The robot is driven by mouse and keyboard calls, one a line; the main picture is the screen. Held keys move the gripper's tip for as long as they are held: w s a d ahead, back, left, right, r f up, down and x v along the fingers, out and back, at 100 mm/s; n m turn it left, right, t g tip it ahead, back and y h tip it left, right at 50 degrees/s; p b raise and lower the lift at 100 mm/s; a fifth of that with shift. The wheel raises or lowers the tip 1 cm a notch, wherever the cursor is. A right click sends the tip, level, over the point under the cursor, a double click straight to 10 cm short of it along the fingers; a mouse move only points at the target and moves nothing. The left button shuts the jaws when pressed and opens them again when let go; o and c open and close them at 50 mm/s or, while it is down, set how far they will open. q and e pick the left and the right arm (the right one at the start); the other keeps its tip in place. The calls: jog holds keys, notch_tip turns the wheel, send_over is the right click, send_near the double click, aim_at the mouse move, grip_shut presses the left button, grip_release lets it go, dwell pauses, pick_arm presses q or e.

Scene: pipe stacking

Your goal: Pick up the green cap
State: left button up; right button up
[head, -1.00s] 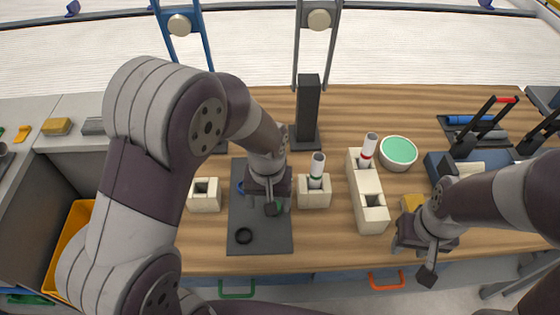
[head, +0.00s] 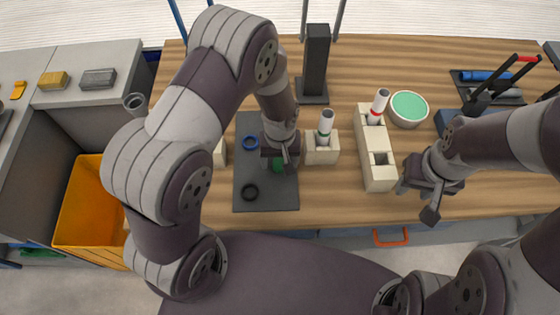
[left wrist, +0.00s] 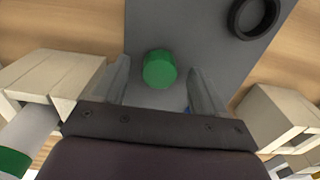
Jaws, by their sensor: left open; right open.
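The green cap (left wrist: 160,69) stands on the dark grey mat (left wrist: 185,25). In the left wrist view it lies between the two spread fingers of my left gripper, with gaps on both sides. In the head view the cap (head: 278,166) is partly hidden by my left gripper (head: 281,158), which is open above the mat. How far the fingertips are above the mat is hard to tell. My right gripper (head: 425,195) is open and empty, over the table right of the long cream block.
A black ring (head: 250,191) and a blue ring (head: 251,142) lie on the mat. A cream holder (head: 321,150) with a green-banded pipe stands just right of it. A long cream block (head: 375,160) holds a red-banded pipe. A green-topped bowl (head: 409,107) and dark post (head: 315,65) stand behind.

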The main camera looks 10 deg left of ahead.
pick_arm(q)
jog(key=shift+f, duration=0.4)
jog(key=shift+w+f, duration=0.1)
jog(key=c, duration=1.1)
